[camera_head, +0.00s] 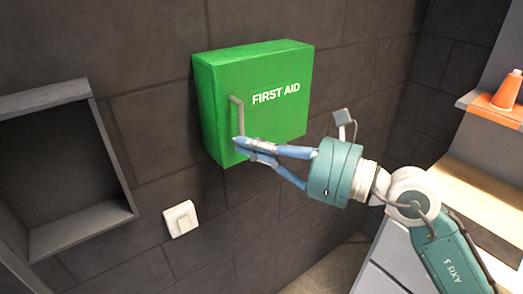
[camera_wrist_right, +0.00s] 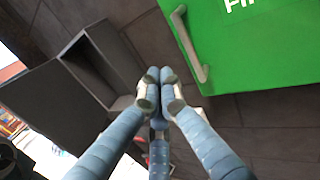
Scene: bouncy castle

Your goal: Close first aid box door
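The green first aid box (camera_head: 275,117) hangs on the dark wall with white "FIRST AID" lettering on its front door. The door looks flush with the box, and no gap shows. A grey bar handle (camera_head: 237,115) is on the door's left side; it also shows in the right wrist view (camera_wrist_right: 188,45). My right gripper (camera_head: 240,147) has its blue fingers by the handle's lower end. In the right wrist view its fingertips (camera_wrist_right: 160,91) are together with nothing between them, left of the handle. I cannot tell whether they touch the door. My left gripper is out of view.
An empty dark grey wall niche (camera_head: 60,165) is left of the box. A white switch (camera_head: 180,218) is on the wall below.

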